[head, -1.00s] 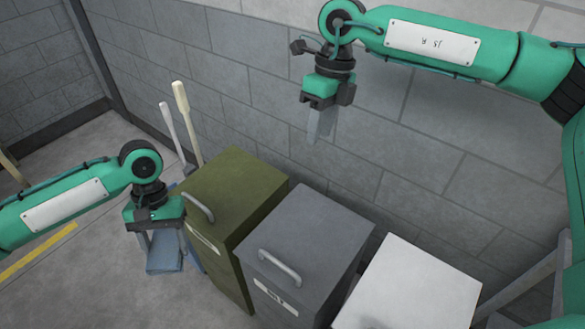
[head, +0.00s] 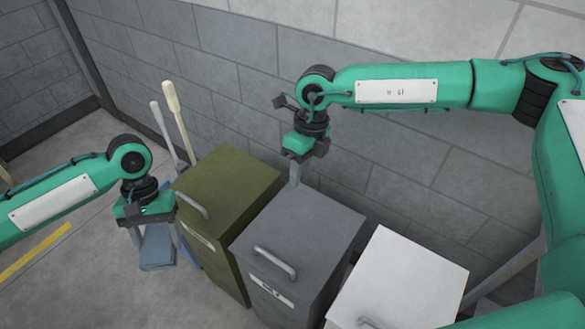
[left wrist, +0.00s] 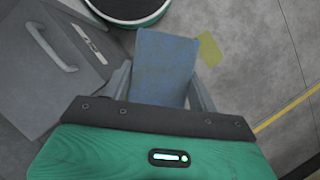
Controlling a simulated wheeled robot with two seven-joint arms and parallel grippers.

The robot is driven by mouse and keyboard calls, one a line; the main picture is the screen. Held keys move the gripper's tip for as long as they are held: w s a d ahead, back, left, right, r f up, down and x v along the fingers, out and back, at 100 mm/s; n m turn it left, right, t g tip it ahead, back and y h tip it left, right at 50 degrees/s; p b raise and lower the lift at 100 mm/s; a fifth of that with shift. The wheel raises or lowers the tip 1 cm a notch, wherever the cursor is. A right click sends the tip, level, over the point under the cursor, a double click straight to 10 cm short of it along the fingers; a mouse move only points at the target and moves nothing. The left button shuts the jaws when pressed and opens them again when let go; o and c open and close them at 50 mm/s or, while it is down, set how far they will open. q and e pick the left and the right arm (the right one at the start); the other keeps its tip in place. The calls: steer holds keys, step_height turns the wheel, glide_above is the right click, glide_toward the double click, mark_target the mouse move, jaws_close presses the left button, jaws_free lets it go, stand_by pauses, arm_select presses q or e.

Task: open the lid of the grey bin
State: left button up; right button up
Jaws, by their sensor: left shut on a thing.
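The grey bin (head: 327,247) stands between a green bin and a white bin, its lid (head: 300,225) shut flat. A light handle (head: 275,262) shows on the near side of its lid, above a label. My right gripper (head: 294,180) points down at the lid's back left corner. Whether its fingertips touch the lid or stand behind it I cannot tell, nor whether the fingers are apart. My left gripper (head: 155,240) is left of the green bin, shut on a flat blue thing (head: 157,254). That blue thing also shows in the left wrist view (left wrist: 165,65).
The green bin (head: 225,185) is left of the grey bin; the white bin (head: 400,280) is close on its right. Two long handles (head: 177,115) lean behind the green bin. The block wall (head: 400,200) is close behind the bins. Open floor lies at the left.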

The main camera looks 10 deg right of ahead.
jaws_close()
stand_by(1.2)
steer(key=shift+o, duration=0.2)
jaws_free()
steer(key=shift+r, duration=0.1)
